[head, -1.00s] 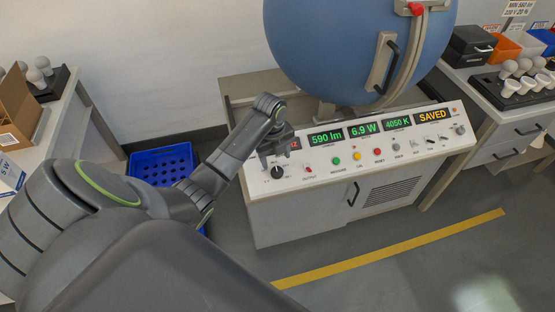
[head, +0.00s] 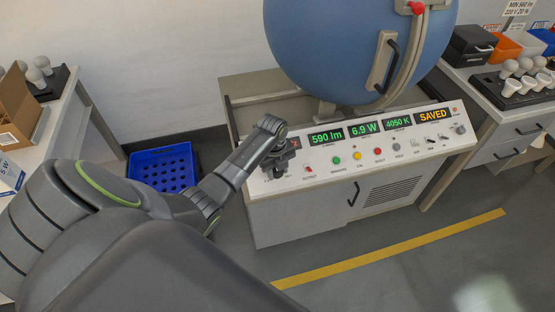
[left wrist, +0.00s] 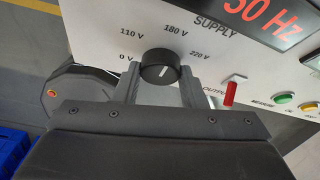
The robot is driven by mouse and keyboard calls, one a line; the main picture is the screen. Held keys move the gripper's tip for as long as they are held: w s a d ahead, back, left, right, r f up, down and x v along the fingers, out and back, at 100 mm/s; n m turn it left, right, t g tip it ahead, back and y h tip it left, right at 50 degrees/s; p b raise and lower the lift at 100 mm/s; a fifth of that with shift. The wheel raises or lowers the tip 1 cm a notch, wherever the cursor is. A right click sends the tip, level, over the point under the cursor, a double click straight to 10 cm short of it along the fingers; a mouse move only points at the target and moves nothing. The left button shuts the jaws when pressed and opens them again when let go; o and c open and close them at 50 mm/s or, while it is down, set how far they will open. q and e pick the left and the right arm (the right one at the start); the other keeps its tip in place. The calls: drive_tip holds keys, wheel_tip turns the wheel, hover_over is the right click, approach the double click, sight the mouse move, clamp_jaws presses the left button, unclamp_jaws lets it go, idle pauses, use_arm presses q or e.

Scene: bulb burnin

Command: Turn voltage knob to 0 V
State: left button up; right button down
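The black voltage knob (left wrist: 160,68) with a short white mark sits on the white panel (left wrist: 95,18) in the left wrist view. Printed marks 0 V, 110 V, 180 V and 220 V run around it from left to right. My left gripper (left wrist: 160,82) has one finger on each side of the knob; the fingers stand apart, and I cannot tell whether they touch it. In the head view my left gripper (head: 280,165) is over the left end of the control panel (head: 320,178) and hides the knob. My right gripper is not in view.
A red output switch (left wrist: 231,92) stands close right of the fingers. Lit displays read 590 lm, 6.9 W, 4050 K and SAVED (head: 432,115). Coloured buttons (head: 357,156) line the panel. A large blue sphere (head: 330,40) stands behind; a blue crate (head: 163,170) is on the floor left.

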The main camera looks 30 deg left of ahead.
use_arm(q)
drive_tip(key=c, duration=0.4)
drive_tip(key=shift+r, duration=0.1)
